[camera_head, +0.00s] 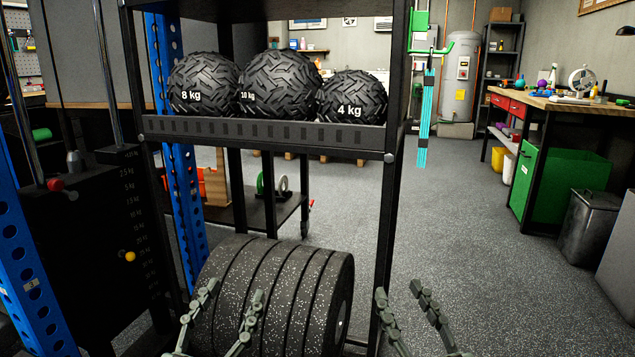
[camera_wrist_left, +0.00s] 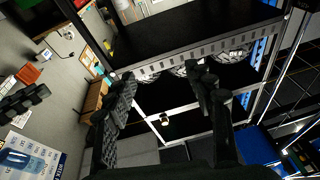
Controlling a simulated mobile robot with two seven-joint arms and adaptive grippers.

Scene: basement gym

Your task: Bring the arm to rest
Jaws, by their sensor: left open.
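My left gripper (camera_head: 228,300) is at the bottom of the head view, in front of the thick black speckled weight plates (camera_head: 270,295). Its two fingers stand apart with nothing between them. In the left wrist view my left gripper (camera_wrist_left: 163,85) shows spread, empty fingers with the black rack beyond them. My right gripper (camera_head: 407,298) is to the right of the plates, just past the rack post. Its fingers are also apart and empty, with grey floor behind. The wrist view does not make clear how far the left fingers are from the rack.
A black rack (camera_head: 262,133) holds three tyre-tread balls, marked 8 kg (camera_head: 203,82), 10 kg (camera_head: 280,85) and 4 kg (camera_head: 352,97). A workbench (camera_head: 560,103) and bin (camera_head: 585,228) stand right. The middle floor is clear.

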